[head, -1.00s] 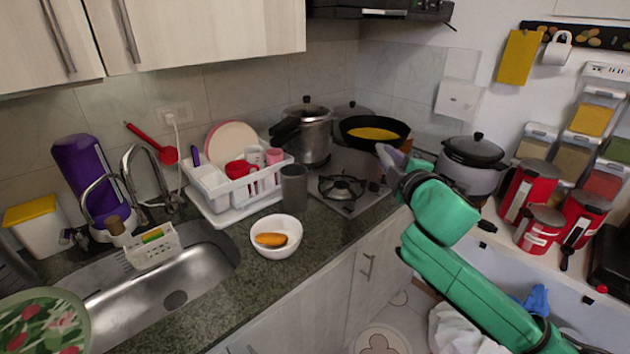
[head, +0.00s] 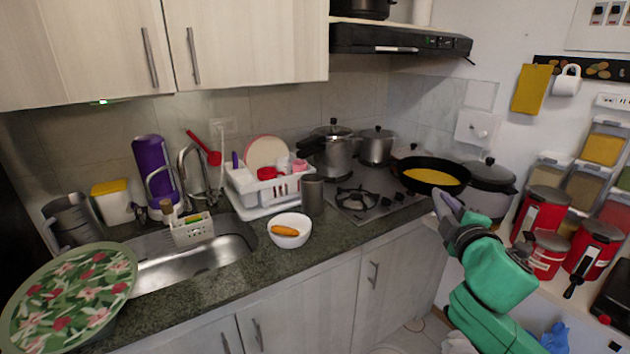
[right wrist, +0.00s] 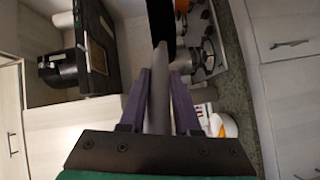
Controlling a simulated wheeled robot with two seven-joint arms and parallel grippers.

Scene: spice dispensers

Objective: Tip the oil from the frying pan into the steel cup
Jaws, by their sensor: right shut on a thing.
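The black frying pan (head: 458,188) is held up at the right of the stove, in front of the grey cooker. Yellow oil (head: 430,176) lies in it, and it looks about level. My right gripper (head: 446,208) is shut on its handle; the grey handle (right wrist: 158,95) runs between the purple fingers (right wrist: 158,92) in the right wrist view. There the pan shows only as a dark edge-on strip (right wrist: 163,22). The steel cup (head: 312,196), a grey cylinder, stands upright on the counter left of the stove, well apart from the pan. My left gripper is out of view.
The stove (head: 372,205) lies between cup and pan, with several pots behind. A white bowl (head: 290,239) stands in front of the cup, and a dish rack (head: 262,192) is behind it. The grey cooker (head: 490,190) is close behind the pan. The hood (head: 400,42) hangs above.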

